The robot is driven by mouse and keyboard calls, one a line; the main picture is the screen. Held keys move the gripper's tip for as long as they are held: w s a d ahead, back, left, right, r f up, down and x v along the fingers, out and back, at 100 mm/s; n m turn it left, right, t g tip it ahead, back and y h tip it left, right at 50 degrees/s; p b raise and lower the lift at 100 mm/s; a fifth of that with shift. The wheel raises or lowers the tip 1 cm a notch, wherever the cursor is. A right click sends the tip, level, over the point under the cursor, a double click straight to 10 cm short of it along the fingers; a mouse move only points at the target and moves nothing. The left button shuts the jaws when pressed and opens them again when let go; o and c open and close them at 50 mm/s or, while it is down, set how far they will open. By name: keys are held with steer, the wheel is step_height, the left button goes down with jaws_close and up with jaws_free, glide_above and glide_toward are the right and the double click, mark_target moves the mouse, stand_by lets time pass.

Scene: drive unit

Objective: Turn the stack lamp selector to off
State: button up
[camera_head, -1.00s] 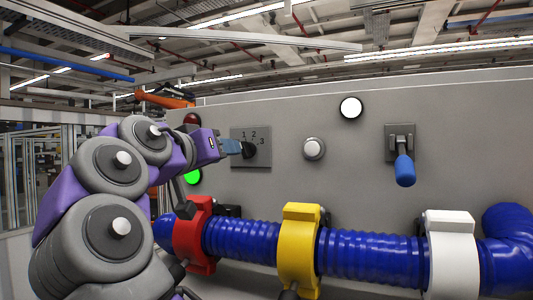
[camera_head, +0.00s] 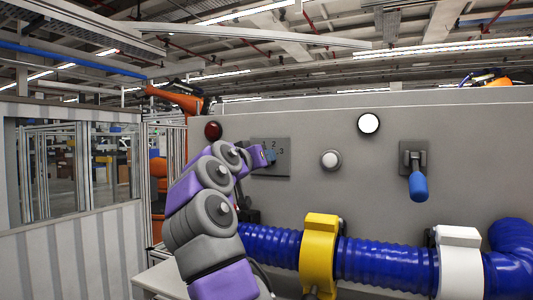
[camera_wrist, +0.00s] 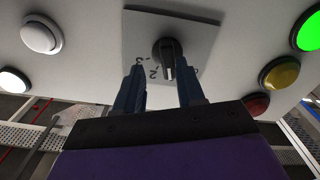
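The lamp selector is a dark round knob (camera_wrist: 164,49) on a grey square plate (camera_head: 285,166), marked with numbers. In the wrist view, which looks upside down, a pale pointer on the knob points down the picture, just right of the 2. A mark at the far right is partly hidden by a finger. My gripper (camera_wrist: 160,88) is open, one finger on each side of the knob's lower part; I cannot tell whether they touch it. In the head view my gripper (camera_head: 269,155) hides most of the knob. The stack's green lamp (camera_wrist: 312,34) is lit; the yellow (camera_wrist: 281,72) and red (camera_wrist: 255,104) look unlit.
A white button (camera_head: 330,159), a lit white lamp (camera_head: 369,124) and a blue-handled lever (camera_head: 418,185) are right of the selector. A blue hose (camera_head: 385,262) with yellow (camera_head: 320,255) and white (camera_head: 459,265) clamps runs below. Free panel lies between plate and button.

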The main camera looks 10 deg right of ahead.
steer(key=w, duration=0.1)
steer(key=w+d, duration=0.1)
steer(key=shift+w+d+f, duration=0.25)
steer(key=shift+w+f, duration=0.1)
steer(key=shift+w, duration=0.05)
steer(key=shift+s+d, duration=0.2)
steer(key=shift+c, duration=0.5)
steer(key=shift+w+a+f, duration=0.1)
steer(key=shift+w+a, duration=0.1)
steer(key=shift+a, duration=0.45)
steer(key=c, duration=0.5)
steer(key=shift+s+a, duration=0.1)
steer(key=shift+c, duration=0.5)
steer(key=shift+d, duration=0.2)
jaws_close()
